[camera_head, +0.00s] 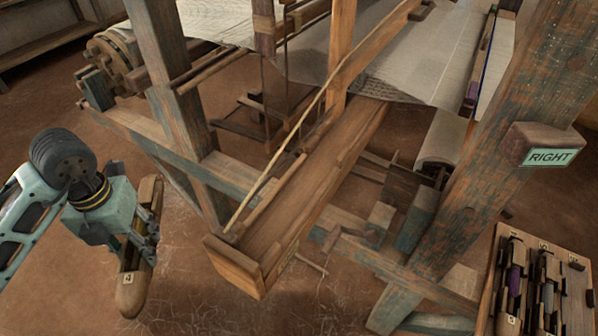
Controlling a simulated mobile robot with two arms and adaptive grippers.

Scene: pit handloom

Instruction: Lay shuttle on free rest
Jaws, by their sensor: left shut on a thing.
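A wooden boat-shaped shuttle (130,294) marked 4 hangs at the left, its rounded tip pointing down. My left gripper (147,232) is shut around its middle and holds it in the air, left of the loom's long wooden trough. A wooden rack (487,300) at the lower right, partly cut off by the frame, has several side-by-side rests. A shuttle with purple yarn (514,282) lies in its left rest and one with grey yarn (547,297) in the middle. The right part shows dark blocks; I cannot tell whether a rest there is free. My right gripper is out of view.
The open wooden trough (283,222) juts toward me at the centre. A thick slanted post (500,150) with a RIGHT sign (549,157) stands between the trough and the rack. A left post (180,100) and low beams surround the trough. The brown floor (50,110) is clear at left.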

